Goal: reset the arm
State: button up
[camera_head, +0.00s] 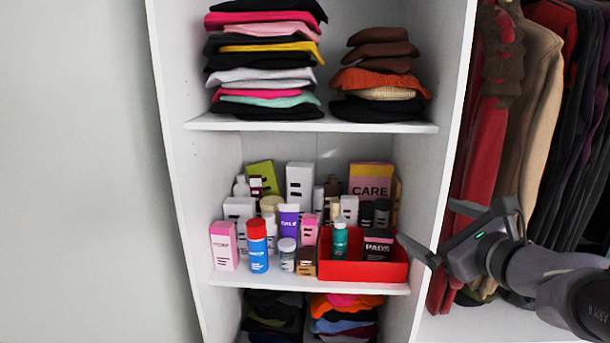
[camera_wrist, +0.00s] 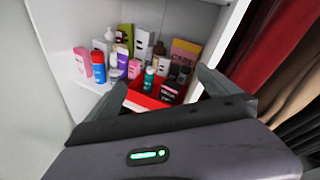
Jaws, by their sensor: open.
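My gripper (camera_head: 428,233) is at the right in the head view, in front of the wardrobe's white divider (camera_head: 441,150). Its two fingers are spread apart with nothing between them. In the wrist view the open fingers (camera_wrist: 158,92) frame the middle shelf. A red bin (camera_head: 384,270) stands on the right part of that shelf, left of my gripper and apart from it. The bin holds a teal bottle (camera_head: 340,240) and a dark box marked PADS (camera_head: 377,246); it also shows in the wrist view (camera_wrist: 140,103).
Boxes and bottles crowd the middle shelf (camera_head: 225,277), among them a red-and-blue can (camera_head: 257,247) and a pink box (camera_head: 224,246). Folded clothes (camera_head: 264,55) fill the shelf above, and more lie below. Hanging clothes (camera_head: 535,90) are at the right, close to my arm.

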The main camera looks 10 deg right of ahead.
jog(key=s+a+f+n+g+y+b, duration=0.1)
jog(key=s+a+f+n+g+b, duration=0.1)
jog(key=s+a+f+n+b, duration=0.35)
jog(key=s+a+f+n+g+y+b, duration=0.1)
jog(key=s+a+f+n+g+b, duration=0.15)
jog(key=a+f, duration=0.55)
jog(key=s+a+f+n+g+y+b, duration=0.1)
jog(key=s+a+f+n+g+b, duration=0.15)
jog(key=a+f+n, duration=0.4)
jog(key=s+f+n+g+h+b, duration=0.1)
jog(key=s+f+n+b, duration=0.4)
jog(key=f, duration=0.4)
jog(key=s+d+f+n+g+h+b, duration=0.1)
jog(key=s+f+n+h+b, duration=0.1)
jog(key=s+f+n+b, duration=0.3)
notch_tip(320, 180, down, 5)
jog(key=s, duration=0.3)
jog(key=shift+g+b, duration=0.3)
jog(key=shift+g, duration=0.1)
jog(key=shift+r+n, duration=0.1)
jog(key=shift+n, duration=0.15)
